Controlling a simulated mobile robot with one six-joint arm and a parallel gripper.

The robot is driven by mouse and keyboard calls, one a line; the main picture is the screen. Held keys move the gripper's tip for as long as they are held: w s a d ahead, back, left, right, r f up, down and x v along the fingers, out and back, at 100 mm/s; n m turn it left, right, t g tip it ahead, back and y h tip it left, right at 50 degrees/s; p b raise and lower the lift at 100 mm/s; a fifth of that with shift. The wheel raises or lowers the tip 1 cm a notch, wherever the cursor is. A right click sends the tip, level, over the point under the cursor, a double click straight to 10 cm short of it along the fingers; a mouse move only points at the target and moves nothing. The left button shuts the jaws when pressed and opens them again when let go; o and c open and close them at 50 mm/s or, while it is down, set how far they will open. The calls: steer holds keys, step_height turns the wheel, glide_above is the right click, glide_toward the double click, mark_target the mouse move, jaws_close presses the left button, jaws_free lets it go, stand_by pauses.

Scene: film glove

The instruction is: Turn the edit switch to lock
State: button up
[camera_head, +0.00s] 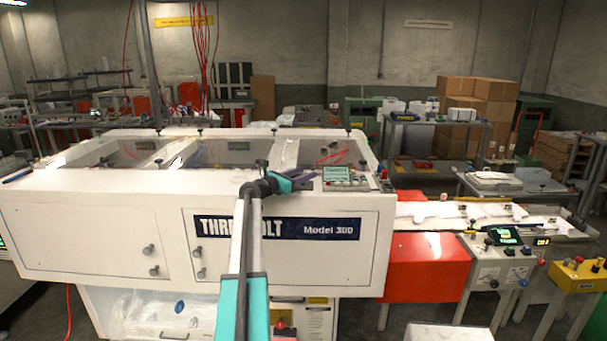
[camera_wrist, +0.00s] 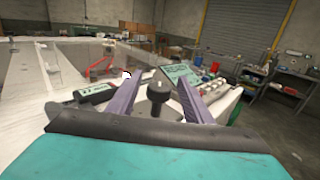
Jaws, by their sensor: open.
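A small control panel (camera_head: 345,174) with a greenish screen sits on top of the white machine, near its right end. In the wrist view the screen (camera_wrist: 182,74) is behind a black rotary knob (camera_wrist: 158,90), which appears to be the edit switch. Its label and pointer direction cannot be read. My gripper (camera_head: 304,180) is over the machine top, just left of the panel. In the wrist view its two purple fingers (camera_wrist: 158,98) are open, one on each side of the knob. I cannot tell whether they touch it.
The white machine (camera_head: 110,235) fills the left and middle. Several pale buttons (camera_wrist: 205,88) lie right of the knob. A dark module (camera_wrist: 92,92) lies left of the fingers. A red cabinet (camera_head: 425,262) and a yellow control box (camera_head: 580,275) stand to the right.

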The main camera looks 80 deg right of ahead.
steer(key=c, duration=0.9)
steer(key=shift+a, duration=0.25)
steer(key=shift+c, duration=0.8)
steer(key=shift+d+f, duration=0.1)
steer(key=shift+d, duration=0.15)
